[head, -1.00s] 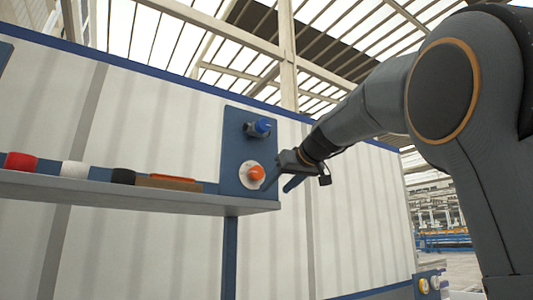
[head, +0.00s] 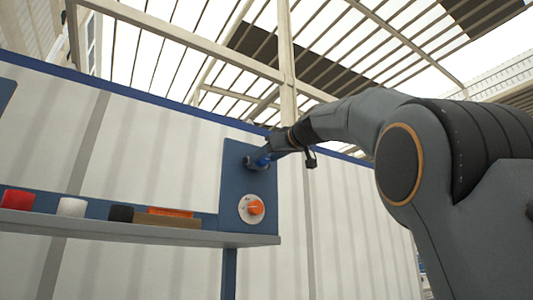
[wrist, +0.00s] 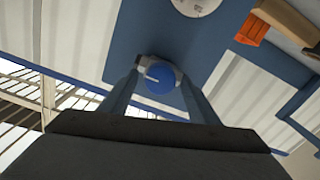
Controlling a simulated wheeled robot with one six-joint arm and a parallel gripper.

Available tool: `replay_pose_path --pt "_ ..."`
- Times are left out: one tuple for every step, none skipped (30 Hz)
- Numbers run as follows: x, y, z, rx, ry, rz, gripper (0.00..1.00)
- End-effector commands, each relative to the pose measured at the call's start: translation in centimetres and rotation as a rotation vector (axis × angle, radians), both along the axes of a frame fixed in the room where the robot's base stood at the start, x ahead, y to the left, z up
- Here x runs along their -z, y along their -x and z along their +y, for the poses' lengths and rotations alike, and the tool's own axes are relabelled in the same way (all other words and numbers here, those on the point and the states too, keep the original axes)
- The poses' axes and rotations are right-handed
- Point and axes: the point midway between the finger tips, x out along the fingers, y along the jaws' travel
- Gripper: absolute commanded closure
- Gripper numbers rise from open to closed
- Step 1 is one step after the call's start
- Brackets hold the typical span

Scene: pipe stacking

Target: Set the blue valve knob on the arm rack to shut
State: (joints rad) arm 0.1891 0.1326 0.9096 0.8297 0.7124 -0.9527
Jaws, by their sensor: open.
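The blue valve knob (wrist: 160,79) sits on a metal fitting on the blue panel (wrist: 190,35). It is round with a white line, seen pointing to the upper left in the wrist view. In the head view the blue knob (head: 262,162) is partly hidden by my gripper (head: 261,150). In the wrist view my gripper (wrist: 163,88) is open, with one finger on each side of the knob. I cannot tell whether the fingers touch it.
An orange knob (head: 256,207) on a white dial sits below on the same panel. Space right of the panel is clear.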

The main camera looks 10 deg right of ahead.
Motion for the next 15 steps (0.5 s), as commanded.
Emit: replay_pose_path --pt "-0.07 -0.2 0.13 -0.001 0.0 0.0 0.45" --pt "-0.05 -0.28 0.16 -0.001 0.0 0.0 0.45" --pt "-0.01 -0.36 0.19 -0.001 0.0 0.0 0.45" --pt "0.0 -0.4 0.21 -0.001 0.001 0.0 0.45" --pt "0.02 -0.41 0.2 -0.001 0.001 0.0 0.45" --pt "0.03 -0.42 0.19 -0.001 0.001 0.0 0.45" --pt "0.04 -0.41 0.19 0.0 0.0 0.0 0.45" --pt "0.05 -0.41 0.18 0.0 0.0 0.0 0.45" --pt "0.06 -0.42 0.17 0.0 0.0 0.0 0.45" --pt "0.06 -0.42 0.17 0.0 0.0 0.0 0.45" --pt "0.06 -0.42 0.17 0.0 0.0 0.0 0.5" --pt "0.06 -0.42 0.17 0.0 0.0 0.001 0.57" --pt "0.06 -0.41 0.16 0.0 0.0 0.001 0.62" --pt "0.06 -0.41 0.16 0.0 0.0 0.001 0.67" --pt "0.06 -0.41 0.16 0.0 0.0 0.001 0.74"
